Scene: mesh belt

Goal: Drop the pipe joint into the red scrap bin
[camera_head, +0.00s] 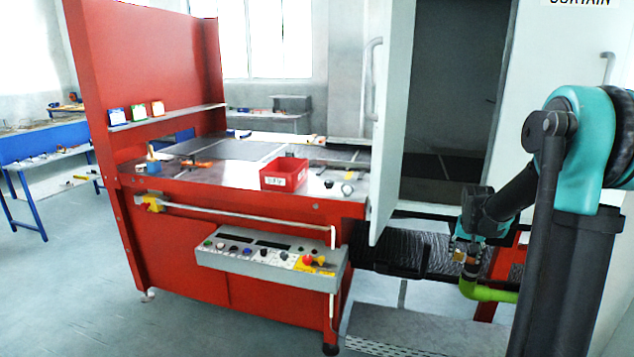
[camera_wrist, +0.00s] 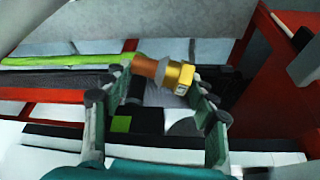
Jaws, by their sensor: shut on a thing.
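The pipe joint (camera_wrist: 174,75), a brass hex nut with a copper-coloured end, is between the fingertips of my gripper (camera_wrist: 158,80) in the wrist view. The fingers are shut on it from both sides, and it lies crosswise. In the head view my gripper (camera_head: 464,250) hangs at the right, over the dark mesh belt area, with the joint small and hard to make out there. The red scrap bin (camera_head: 284,182), a small open box with a white label, stands on the red worktable (camera_head: 225,178), well left of my gripper. Its inside is mostly hidden.
A pale open cabinet door (camera_head: 392,125) stands upright between my gripper and the bin. A control panel (camera_head: 270,262) juts from the table front. A green hose (camera_head: 485,292) runs below my gripper.

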